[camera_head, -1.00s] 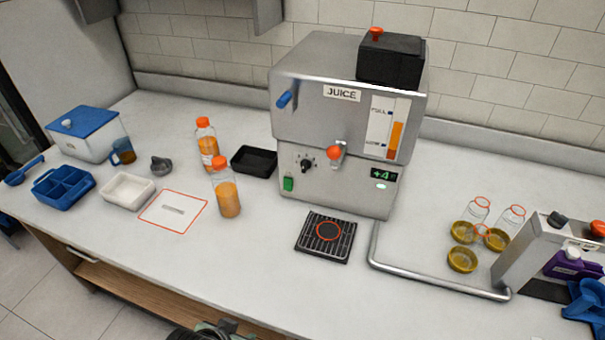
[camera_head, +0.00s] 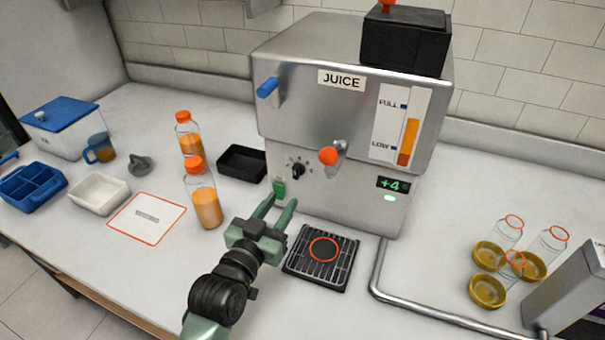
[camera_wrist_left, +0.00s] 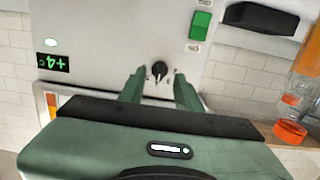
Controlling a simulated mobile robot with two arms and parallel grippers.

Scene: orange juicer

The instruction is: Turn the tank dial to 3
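The juice machine (camera_head: 345,130) stands on the counter. Its tank dial (camera_head: 298,170), a small black knob, is on the front face, left of the orange-knobbed tap (camera_head: 328,156). The dial also shows in the left wrist view (camera_wrist_left: 158,70), between and beyond my fingertips; its marks are too small to read. My left gripper (camera_head: 281,203) is open and empty, in front of the machine and below the dial in the head view. Its two green fingers also show in the left wrist view (camera_wrist_left: 158,80), spread apart. My right gripper is not in view.
A green switch (camera_head: 279,188) sits below left of the dial. A black drip tray (camera_head: 300,265) lies right of my gripper. Orange juice bottles (camera_head: 206,205) and a black bin (camera_head: 242,163) stand to the left. A metal rail (camera_head: 376,285) edges the right side.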

